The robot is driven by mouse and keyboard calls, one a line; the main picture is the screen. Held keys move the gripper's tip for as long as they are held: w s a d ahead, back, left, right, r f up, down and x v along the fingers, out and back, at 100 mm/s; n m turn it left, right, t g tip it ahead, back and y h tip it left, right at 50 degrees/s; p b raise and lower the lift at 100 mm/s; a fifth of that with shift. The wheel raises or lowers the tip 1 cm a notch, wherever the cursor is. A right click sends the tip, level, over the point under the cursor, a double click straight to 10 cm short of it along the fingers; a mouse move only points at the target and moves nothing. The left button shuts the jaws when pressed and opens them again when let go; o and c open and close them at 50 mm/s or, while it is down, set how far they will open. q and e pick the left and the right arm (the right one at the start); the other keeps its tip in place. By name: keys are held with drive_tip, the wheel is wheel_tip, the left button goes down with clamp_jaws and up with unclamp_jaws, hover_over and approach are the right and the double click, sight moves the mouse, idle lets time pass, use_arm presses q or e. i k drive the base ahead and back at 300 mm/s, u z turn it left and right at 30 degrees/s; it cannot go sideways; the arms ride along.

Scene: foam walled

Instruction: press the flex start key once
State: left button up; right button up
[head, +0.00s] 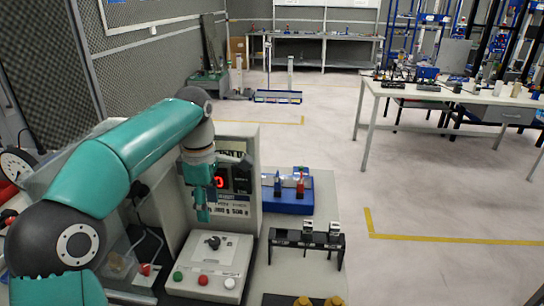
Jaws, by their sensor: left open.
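A light grey control box (206,255) sits on the bench below my left gripper. Its front row has a green button (177,276), a red button (203,280) and a white button (229,283), with a black knob (213,242) behind them. The labels are too small to read, so I cannot tell which one is the flex start key. My left gripper (202,214) points down, open and empty, in front of the grey machine with a red lit display (219,182). It appears above the back of the control box, apart from the buttons. My right gripper is not in view.
A black rack (306,241) and a blue fixture (287,201) stand right of the machine. A red-topped item (146,269) lies left of the box. The floor to the right is open.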

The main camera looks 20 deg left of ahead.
sight(178, 277)
drive_tip(key=k, duration=1)
